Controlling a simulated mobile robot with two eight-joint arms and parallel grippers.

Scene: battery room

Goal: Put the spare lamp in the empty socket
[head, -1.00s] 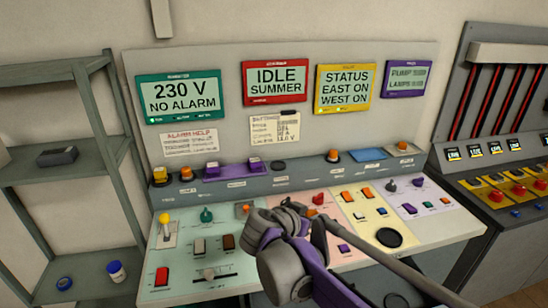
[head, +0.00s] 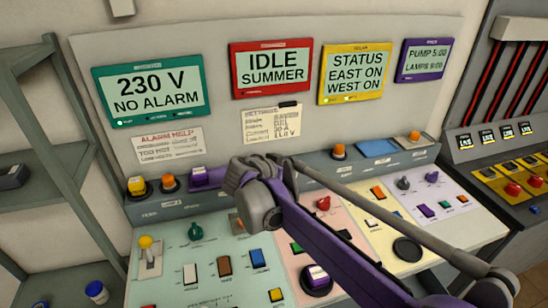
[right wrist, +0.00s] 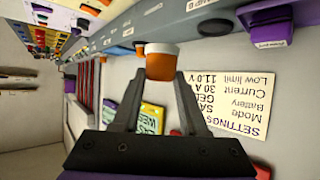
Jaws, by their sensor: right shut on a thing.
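In the right wrist view, my right gripper (right wrist: 160,76) is shut on an orange lamp (right wrist: 162,64) with a pale rim. It holds the lamp close in front of the grey ledge (right wrist: 115,45). A dark round spot on the ledge (right wrist: 213,27), to the right of the held lamp, looks like the empty socket. In the head view my right arm crosses the desk and hides its gripper and that socket. Other orange lamps (head: 338,151), (head: 168,182) and (head: 414,137) stand along the ledge. My left gripper is not in view.
A settings note (head: 271,125) hangs above the ledge. A purple block (head: 210,176) and a yellow lamp (head: 136,185) stand left along it. The sloped desk below holds several switches and knobs, including a yellow-topped lever (head: 146,243). A shelf (head: 40,160) stands at the left.

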